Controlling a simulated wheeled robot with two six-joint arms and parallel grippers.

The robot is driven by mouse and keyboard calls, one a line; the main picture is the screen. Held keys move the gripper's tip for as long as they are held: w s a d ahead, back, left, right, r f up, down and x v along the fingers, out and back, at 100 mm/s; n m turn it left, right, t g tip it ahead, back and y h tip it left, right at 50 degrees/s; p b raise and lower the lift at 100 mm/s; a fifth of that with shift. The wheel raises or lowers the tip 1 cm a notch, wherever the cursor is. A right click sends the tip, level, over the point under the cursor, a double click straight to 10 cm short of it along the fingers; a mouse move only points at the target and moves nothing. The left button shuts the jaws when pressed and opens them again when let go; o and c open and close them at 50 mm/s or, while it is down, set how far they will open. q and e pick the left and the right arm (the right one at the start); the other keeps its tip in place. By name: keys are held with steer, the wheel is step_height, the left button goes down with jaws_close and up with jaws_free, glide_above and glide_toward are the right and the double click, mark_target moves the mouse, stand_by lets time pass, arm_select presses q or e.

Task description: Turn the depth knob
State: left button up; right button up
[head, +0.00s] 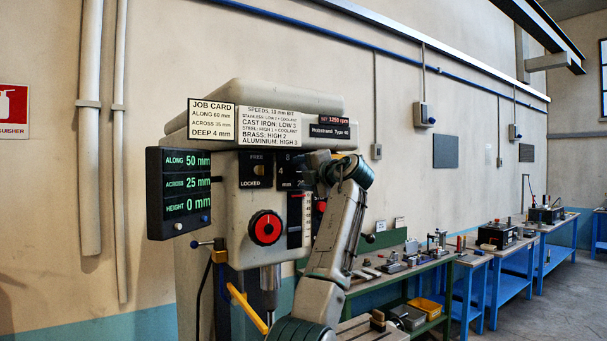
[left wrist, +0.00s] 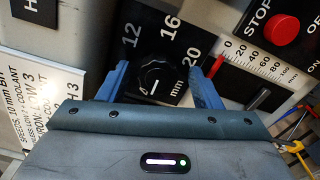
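The depth knob (left wrist: 157,76) is a dark round knob with a white pointer mark, on a black plate with 12, 16, 20 and mm printed around it. In the left wrist view my left gripper (left wrist: 164,84) is open, one blue finger on each side of the knob with gaps showing. I cannot tell how deep the fingers reach around it. In the head view my left gripper (head: 316,178) is at the machine's front panel and hides the knob. The job card (head: 211,119) reads along 60 mm, across 35 mm, deep 4 mm. My right gripper is out of view.
The readout (head: 180,192) shows along 50, across 25, height 0 mm. A red dial (head: 266,228) sits left of my arm. A red stop button (left wrist: 286,28) and a depth scale (left wrist: 262,70) are near the knob. Benches with tools (head: 500,245) stand at right.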

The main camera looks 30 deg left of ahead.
arm_select(q)
steer(key=b+v, duration=0.5)
steer(key=v, duration=0.5)
steer(key=shift+s+d+b, duration=0.15)
steer(key=shift+d+b, duration=0.15)
steer(key=shift+d, duration=0.1)
